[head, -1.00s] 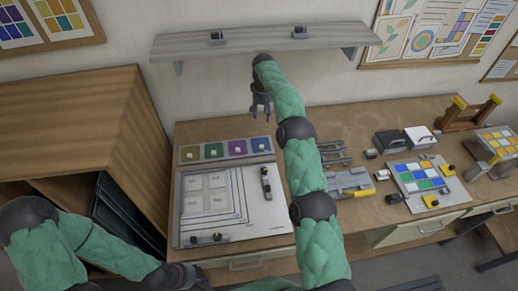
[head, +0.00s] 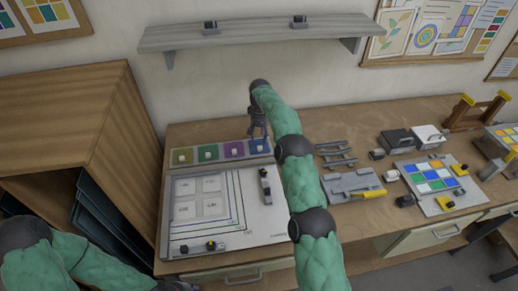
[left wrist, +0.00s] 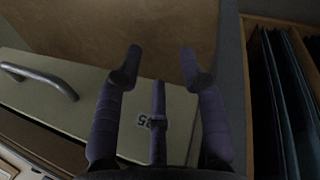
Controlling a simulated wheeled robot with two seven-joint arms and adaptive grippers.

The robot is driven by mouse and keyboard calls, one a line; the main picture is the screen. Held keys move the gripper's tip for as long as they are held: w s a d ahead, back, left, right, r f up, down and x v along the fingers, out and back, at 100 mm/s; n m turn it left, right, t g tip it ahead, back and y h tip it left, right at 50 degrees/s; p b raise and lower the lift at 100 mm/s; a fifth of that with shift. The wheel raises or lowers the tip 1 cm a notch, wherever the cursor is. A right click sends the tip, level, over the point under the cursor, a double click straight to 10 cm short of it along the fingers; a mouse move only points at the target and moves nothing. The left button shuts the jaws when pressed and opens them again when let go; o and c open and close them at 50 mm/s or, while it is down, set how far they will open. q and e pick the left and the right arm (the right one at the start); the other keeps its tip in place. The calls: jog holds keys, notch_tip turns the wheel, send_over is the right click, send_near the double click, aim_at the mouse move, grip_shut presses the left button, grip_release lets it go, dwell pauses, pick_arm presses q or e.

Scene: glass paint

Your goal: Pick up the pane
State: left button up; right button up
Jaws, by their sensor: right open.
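Several small coloured squares with pale knobs lie in a strip at the back of the work board: yellow (head: 182,157), green (head: 208,152), purple (head: 234,149) and olive (head: 260,146). I cannot tell which thing is the pane. Dark upright sheets (head: 101,215) stand in the wooden cabinet, and also show in the left wrist view (left wrist: 290,85). My right gripper (head: 258,137) is open and empty, near the purple and olive squares; its height is hard to judge. My left gripper (left wrist: 161,55) is open and empty in front of a drawer; in the head view it is mostly cut off.
The wooden cabinet (head: 75,115) stands left of the bench. A white board (head: 265,218) carries a sheet with nested outlines and small clamps. Tools (head: 352,185) and a colour-tile panel (head: 430,176) lie to the right. A shelf (head: 250,33) hangs on the wall. A drawer handle (left wrist: 42,78) is near my left gripper.

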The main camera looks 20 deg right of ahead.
aim_at(260, 148)
jog(key=shift+s+f, duration=0.15)
jog(key=shift+f, duration=1.6)
jog(key=shift+s+f, duration=0.1)
jog(key=shift+f, duration=1.6)
grip_shut()
